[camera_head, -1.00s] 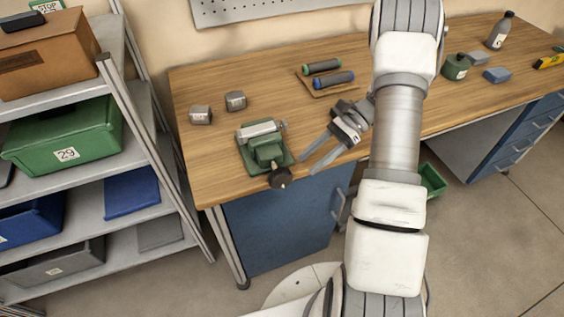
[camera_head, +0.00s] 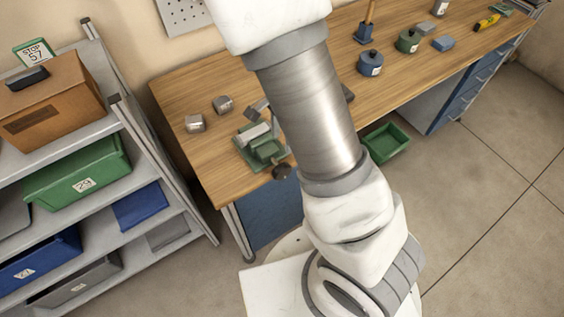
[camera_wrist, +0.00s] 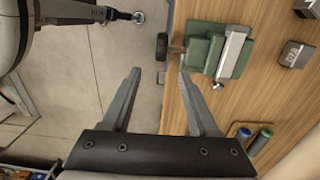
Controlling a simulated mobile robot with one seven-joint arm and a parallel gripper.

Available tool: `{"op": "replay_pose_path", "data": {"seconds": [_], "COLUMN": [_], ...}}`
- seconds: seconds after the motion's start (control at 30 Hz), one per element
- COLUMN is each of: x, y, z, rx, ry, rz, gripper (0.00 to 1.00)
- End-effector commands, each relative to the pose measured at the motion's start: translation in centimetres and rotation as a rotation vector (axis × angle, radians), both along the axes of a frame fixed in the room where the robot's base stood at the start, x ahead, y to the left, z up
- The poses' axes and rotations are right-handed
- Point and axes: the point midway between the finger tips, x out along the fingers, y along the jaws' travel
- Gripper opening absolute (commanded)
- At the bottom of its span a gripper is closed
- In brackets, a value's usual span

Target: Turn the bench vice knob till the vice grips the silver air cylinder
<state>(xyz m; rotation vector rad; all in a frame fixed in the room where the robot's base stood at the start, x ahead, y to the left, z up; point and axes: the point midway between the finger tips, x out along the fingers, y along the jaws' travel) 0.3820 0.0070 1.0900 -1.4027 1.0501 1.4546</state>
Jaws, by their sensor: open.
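The green bench vice (camera_head: 266,150) stands at the front edge of the wooden bench; it also shows in the wrist view (camera_wrist: 203,48). The silver air cylinder (camera_head: 252,136) lies along its far side, and it also shows in the wrist view (camera_wrist: 233,50). I cannot tell whether the jaws touch it. The dark vice knob (camera_head: 282,172) sticks out past the bench edge and shows in the wrist view (camera_wrist: 161,46). My gripper (camera_wrist: 158,72) is open and empty, its fingertips apart from the knob, which lies just beyond the gap between them in the picture. In the head view my arm mostly hides the gripper.
Two small grey blocks (camera_head: 194,123) (camera_head: 222,104) lie left of the vice. Two rollers with green and blue ends (camera_wrist: 244,134) (camera_wrist: 262,138) lie on the bench. A shelf with bins (camera_head: 78,168) stands at the left. A green bin (camera_head: 386,143) is on the floor.

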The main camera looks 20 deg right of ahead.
Motion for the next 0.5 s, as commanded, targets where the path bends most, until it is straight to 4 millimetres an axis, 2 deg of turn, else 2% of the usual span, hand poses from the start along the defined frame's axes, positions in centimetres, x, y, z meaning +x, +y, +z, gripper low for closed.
{"op": "replay_pose_path", "data": {"seconds": [0.03, 0.1, 0.23, 0.37, 0.5], "x": [-0.1, -0.1, -0.1, -0.1, -0.2], "y": [0.2, 0.2, 0.2, 0.1, 0.1], "z": [0.6, 0.7, -0.2, -2.3, -5.5], "rx": [-0.009, -0.017, -0.020, -0.021, -0.020], "ry": [-0.011, -0.021, -0.024, -0.020, -0.019], "rz": [0.008, 0.011, 0.009, 0.008, 0.007], "gripper": [0.60, 0.60, 0.60, 0.60, 0.60]}}
